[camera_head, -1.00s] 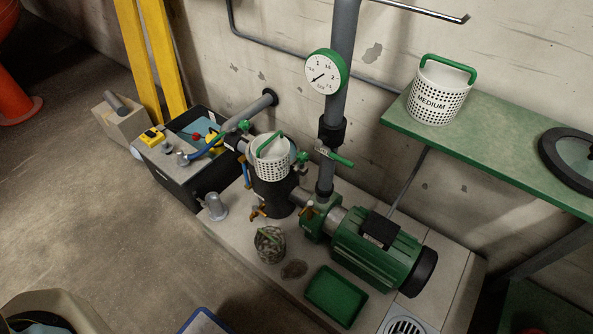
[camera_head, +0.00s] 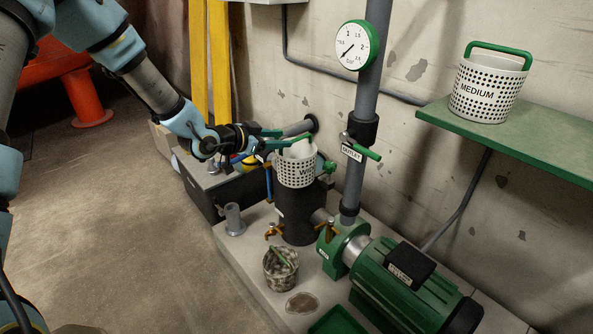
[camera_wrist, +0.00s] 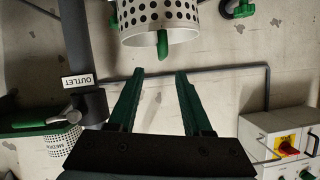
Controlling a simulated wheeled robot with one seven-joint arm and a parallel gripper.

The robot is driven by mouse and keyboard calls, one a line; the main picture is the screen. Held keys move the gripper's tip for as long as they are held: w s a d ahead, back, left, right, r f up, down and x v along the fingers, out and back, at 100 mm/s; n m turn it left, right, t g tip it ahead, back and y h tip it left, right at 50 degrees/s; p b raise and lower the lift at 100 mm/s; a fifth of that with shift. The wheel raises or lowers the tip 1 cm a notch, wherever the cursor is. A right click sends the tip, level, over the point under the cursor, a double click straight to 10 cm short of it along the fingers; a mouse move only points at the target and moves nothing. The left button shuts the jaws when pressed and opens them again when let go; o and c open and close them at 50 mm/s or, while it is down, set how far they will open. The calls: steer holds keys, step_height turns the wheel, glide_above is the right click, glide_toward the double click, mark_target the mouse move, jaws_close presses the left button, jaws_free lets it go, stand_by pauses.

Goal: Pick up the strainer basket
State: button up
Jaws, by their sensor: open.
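A white perforated strainer basket (camera_head: 297,172) with a green handle sits at the top of the dark strainer pot (camera_head: 300,215). My gripper (camera_head: 277,140) is open and empty, at the basket's upper left by the handle. In the wrist view the gripper (camera_wrist: 160,76) has its two green fingers apart, and the basket (camera_wrist: 150,20) lies just beyond the fingertips. Its green handle (camera_wrist: 162,45) is in line with the gap. A second white basket marked MEDIUM (camera_head: 484,95) stands on the green shelf. A dirty grey basket (camera_head: 281,270) stands on the plinth.
The outlet pipe (camera_head: 366,100) with gauge (camera_head: 357,45) and green valve handle (camera_head: 366,149) rises right of the pot. A green pump motor (camera_head: 410,285) is at lower right. A wet stain (camera_head: 302,303) marks the plinth.

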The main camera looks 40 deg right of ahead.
mark_target(299, 139)
steer(key=x, duration=0.9)
steer(key=shift+w+f, duration=0.2)
jaws_close()
stand_by(1.2)
